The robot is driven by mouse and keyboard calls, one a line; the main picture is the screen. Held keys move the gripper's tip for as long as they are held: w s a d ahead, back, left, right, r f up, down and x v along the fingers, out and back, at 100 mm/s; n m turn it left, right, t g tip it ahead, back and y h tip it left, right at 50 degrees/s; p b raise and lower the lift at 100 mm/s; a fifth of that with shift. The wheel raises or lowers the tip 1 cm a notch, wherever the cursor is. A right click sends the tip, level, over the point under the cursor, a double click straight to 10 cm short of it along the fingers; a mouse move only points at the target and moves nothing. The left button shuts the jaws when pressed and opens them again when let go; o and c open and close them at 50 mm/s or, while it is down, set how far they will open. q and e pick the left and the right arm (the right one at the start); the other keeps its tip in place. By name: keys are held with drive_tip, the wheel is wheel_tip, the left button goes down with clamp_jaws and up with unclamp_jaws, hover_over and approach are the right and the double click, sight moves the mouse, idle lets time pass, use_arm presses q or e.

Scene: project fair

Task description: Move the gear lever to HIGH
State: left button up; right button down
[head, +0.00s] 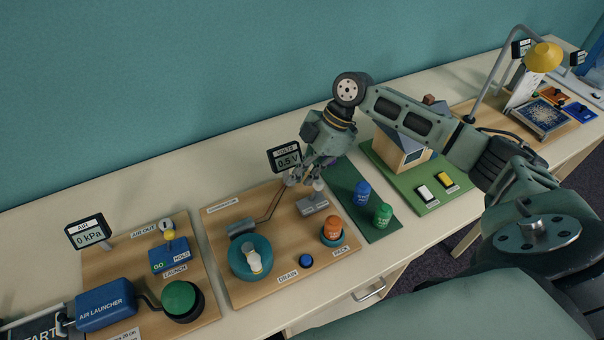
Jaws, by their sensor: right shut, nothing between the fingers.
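A small grey base (313,205) with a short upright lever and pale knob (318,185) stands at the back of the middle wooden board. It looks like the gear lever; no HIGH or LOW marking is readable. My right gripper (306,177) is shut and empty, pointing down just behind and above the knob. I cannot tell whether the fingers touch it. The gripper partly hides the area behind the lever. My left gripper is out of view.
The middle board (236,290) also holds a teal crank wheel (241,268), a blue button (306,261), an orange pack (332,228) and a volts display (284,158) reading 0.5 V. Blue (361,194) and green (383,214) cylinders stand to the right.

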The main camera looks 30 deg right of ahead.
drive_tip(key=a+r+p, duration=0.2)
drive_tip(key=a+p, duration=0.1)
drive_tip(key=a, duration=0.1)
drive_tip(key=d+f+b+v, duration=0.1)
drive_tip(key=b+v, duration=0.3)
drive_tip(key=v, duration=0.5)
drive_tip(key=shift+d+r, duration=0.15)
drive_tip(key=shift+d, duration=0.4)
drive_tip(key=shift+w, duration=0.1)
